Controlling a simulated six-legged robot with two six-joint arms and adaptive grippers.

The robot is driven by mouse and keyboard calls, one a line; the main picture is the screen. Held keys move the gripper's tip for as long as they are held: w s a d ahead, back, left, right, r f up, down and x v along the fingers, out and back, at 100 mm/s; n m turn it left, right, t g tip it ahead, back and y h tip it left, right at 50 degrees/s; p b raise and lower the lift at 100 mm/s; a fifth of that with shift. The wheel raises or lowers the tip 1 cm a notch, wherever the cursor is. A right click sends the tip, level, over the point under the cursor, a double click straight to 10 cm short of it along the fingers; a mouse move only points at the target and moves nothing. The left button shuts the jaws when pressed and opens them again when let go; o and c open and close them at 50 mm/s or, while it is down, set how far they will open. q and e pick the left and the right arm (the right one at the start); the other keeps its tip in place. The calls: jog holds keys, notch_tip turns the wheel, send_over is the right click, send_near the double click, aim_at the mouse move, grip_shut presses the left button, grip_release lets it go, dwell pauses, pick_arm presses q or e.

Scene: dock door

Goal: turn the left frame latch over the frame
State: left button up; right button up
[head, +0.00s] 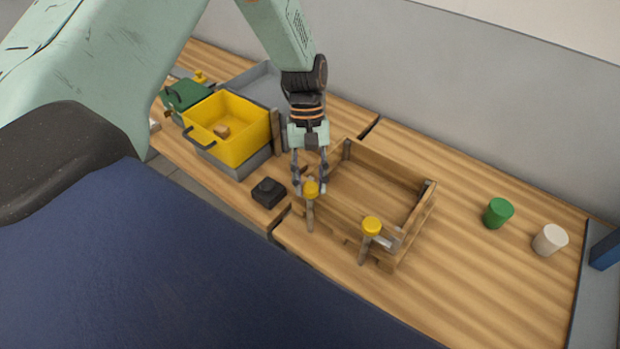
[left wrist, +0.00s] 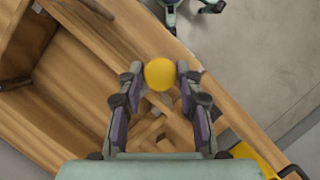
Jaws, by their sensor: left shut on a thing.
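The left frame latch (head: 311,189) has a yellow round knob on a light upright piece at the near left of the wooden frame (head: 408,222). My left gripper (head: 310,184) points down and is shut on this knob. In the left wrist view the yellow knob (left wrist: 159,73) sits between the two fingertips. The fingers partly hide the latch, so I cannot tell exactly how its arm is turned. A second latch (head: 371,227) with a yellow knob stands to the right on the frame's near side. My right gripper is not in view.
A yellow bin (head: 240,150) with a small block inside stands left of the frame, near a green box (head: 186,95). A black block (head: 268,192) sits in front. Green (head: 498,213) and white (head: 550,240) cylinders stand right, with clear wood between them and the frame.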

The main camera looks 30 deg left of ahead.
pick_arm(q)
jog(key=o, duration=1.1)
jog(key=shift+r, duration=0.1)
jog(key=v, duration=1.2)
